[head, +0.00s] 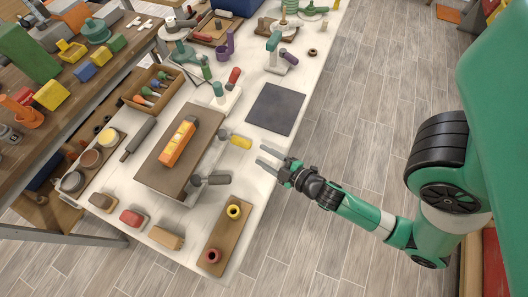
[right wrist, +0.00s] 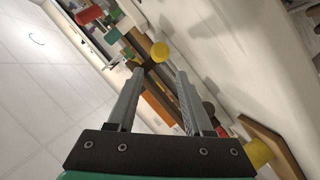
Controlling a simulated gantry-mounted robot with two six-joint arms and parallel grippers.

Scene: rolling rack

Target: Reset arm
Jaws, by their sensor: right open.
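My right gripper (head: 272,161) is at the right edge of the white table (head: 205,238) in the head view, beside the yellow-ended handle (head: 238,141). Its two grey fingers are spread with nothing between them. In the right wrist view my right gripper (right wrist: 157,85) is open too, and a round yellow piece (right wrist: 160,52) shows beyond the fingertips. My right arm reaches in from the right over the floor. My left gripper is not in the head view.
A brown board with an orange block (head: 178,142) lies mid-table. A dark square mat (head: 275,109) lies behind my right gripper. A board with yellow and red rings (head: 223,238) lies near the front edge. The wooden floor (head: 350,90) at right is clear.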

